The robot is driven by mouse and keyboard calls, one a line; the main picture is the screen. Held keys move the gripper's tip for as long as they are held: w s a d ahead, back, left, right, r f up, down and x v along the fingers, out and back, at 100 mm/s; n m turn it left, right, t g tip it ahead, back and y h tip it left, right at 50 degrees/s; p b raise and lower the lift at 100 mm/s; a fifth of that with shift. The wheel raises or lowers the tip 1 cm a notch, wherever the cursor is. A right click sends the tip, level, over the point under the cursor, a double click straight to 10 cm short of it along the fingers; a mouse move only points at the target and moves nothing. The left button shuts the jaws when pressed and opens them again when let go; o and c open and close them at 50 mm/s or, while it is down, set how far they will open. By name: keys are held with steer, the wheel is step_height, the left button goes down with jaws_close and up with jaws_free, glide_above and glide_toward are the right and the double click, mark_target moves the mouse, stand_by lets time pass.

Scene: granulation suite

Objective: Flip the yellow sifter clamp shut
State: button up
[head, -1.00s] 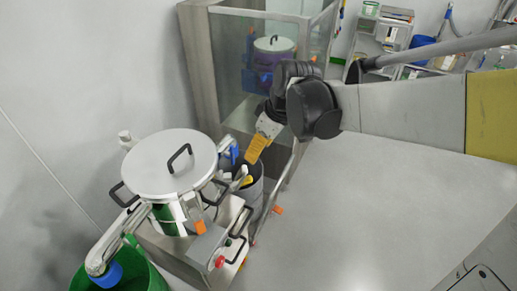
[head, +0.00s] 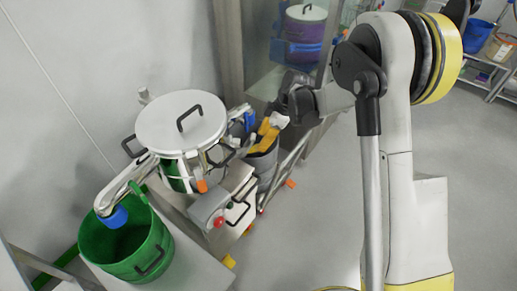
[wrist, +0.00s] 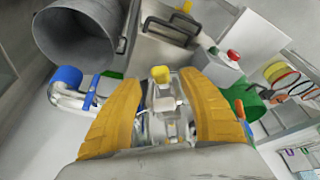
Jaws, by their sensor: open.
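The sifter is a steel drum with a pale round lid (head: 180,120) and black handles, left of centre in the head view. My gripper (head: 264,137), with yellow-orange fingers, is at its right side. In the wrist view my gripper (wrist: 160,82) is open, with nothing held. A small yellow tip (wrist: 161,74), which looks like the sifter clamp, shows between the fingertips. Pale metal linkage (wrist: 166,104) lies below it in the picture. I cannot tell whether a finger touches the clamp. I cannot make the clamp out in the head view.
A control box with a red button (head: 218,222) sits in front of the sifter. A green bucket (head: 127,245) stands under the steel spout at left. A grey bin (wrist: 80,38) is close at upper left in the wrist view. The floor at right is open.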

mark_target(248, 149)
steer(key=b+x, duration=0.1)
steer(key=x, duration=0.3)
jaws_close()
